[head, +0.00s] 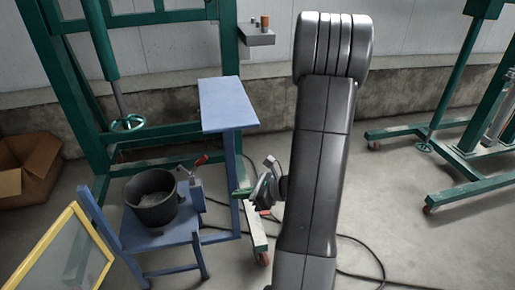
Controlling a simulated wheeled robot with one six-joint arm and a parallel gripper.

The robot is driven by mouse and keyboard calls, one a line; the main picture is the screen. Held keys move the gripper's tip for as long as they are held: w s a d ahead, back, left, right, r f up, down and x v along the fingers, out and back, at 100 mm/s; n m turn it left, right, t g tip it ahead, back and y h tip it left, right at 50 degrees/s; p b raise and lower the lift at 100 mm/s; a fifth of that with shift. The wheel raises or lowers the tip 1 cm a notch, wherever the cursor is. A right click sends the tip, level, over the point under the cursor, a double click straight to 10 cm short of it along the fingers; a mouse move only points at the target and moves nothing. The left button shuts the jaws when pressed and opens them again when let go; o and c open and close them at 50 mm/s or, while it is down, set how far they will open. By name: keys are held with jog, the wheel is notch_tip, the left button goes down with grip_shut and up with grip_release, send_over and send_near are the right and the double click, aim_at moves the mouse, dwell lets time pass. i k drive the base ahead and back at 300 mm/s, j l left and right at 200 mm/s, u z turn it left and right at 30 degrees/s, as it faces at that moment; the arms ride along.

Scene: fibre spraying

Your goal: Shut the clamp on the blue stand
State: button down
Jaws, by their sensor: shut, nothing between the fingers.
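The blue stand (170,237) is low and chair-like, at the lower left in the head view. The clamp (184,174) is at its back right, behind the black bucket; its red handle (200,161) slants up to the right. The clamp is small and partly hidden, so I cannot tell whether its jaw is open. My gripper (262,192) shows partly to the right of the clamp, beside my dark arm. It is shut and empty, apart from the clamp. My arm hides part of the wrist.
A black bucket (153,207) stands on the blue stand. A taller blue table (228,103) rises behind. Green frames (85,90) stand behind and at right. A yellow-framed panel (75,255) leans at lower left, near a cardboard box (30,170). Cables (375,258) lie on the floor.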

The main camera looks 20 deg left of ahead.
aim_at(198, 162)
jog(key=i+l+u, duration=0.2)
jog(key=i+l, duration=0.3)
jog(key=i+l+u, duration=0.1)
jog(key=i+u, duration=0.15)
jog(key=i+l+u, duration=0.3)
jog(key=j, duration=0.1)
